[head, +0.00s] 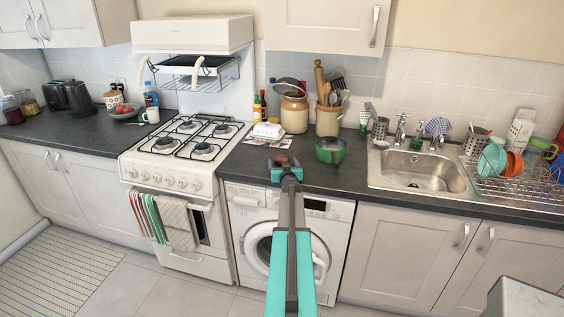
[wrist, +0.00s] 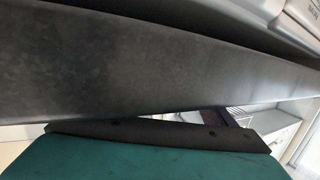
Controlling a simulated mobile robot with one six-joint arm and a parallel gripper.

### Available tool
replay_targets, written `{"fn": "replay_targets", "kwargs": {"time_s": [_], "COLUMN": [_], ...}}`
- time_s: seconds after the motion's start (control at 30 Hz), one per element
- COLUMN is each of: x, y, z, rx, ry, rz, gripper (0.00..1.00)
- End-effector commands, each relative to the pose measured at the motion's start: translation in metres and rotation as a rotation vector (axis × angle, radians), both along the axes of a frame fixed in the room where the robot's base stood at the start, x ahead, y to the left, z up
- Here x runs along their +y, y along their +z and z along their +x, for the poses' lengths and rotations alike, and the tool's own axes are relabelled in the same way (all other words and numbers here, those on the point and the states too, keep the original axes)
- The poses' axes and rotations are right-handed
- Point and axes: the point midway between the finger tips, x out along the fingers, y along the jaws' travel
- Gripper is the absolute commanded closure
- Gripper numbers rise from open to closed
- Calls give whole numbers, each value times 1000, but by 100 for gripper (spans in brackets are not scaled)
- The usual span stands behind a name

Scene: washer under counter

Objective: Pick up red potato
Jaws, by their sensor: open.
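The red potato (head: 282,159) is a small reddish-brown lump in the head view, on the dark counter above the washing machine. My gripper (head: 283,166) is open at the counter's level, with its teal fingers around or just in front of the potato. I cannot tell whether they touch it. The gripper hides part of the potato. In the wrist view a teal part of my gripper fills the bottom, the dark counter crosses the frame, and no potato can be made out.
A green pot (head: 330,151) stands close to the right of my gripper. A white butter dish (head: 267,131) is behind it. The gas stove (head: 190,150) is to the left, the sink (head: 418,171) to the right. The washing machine (head: 250,222) is below the counter.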

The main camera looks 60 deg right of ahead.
Motion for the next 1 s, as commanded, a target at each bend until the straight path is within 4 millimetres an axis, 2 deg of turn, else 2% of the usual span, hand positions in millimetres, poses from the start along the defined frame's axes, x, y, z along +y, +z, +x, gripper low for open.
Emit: {"fn": "replay_targets", "kwargs": {"time_s": [0.07,0.33,0.73,1.0], "x": [0,0,0,0], "y": [0,0,5,27], "z": [0,0,0,-1], "rx": [0,0,0,-1], "ry": [0,0,0,0], "rz": [0,0,-1,-1], "gripper": [22,67,67,67]}}
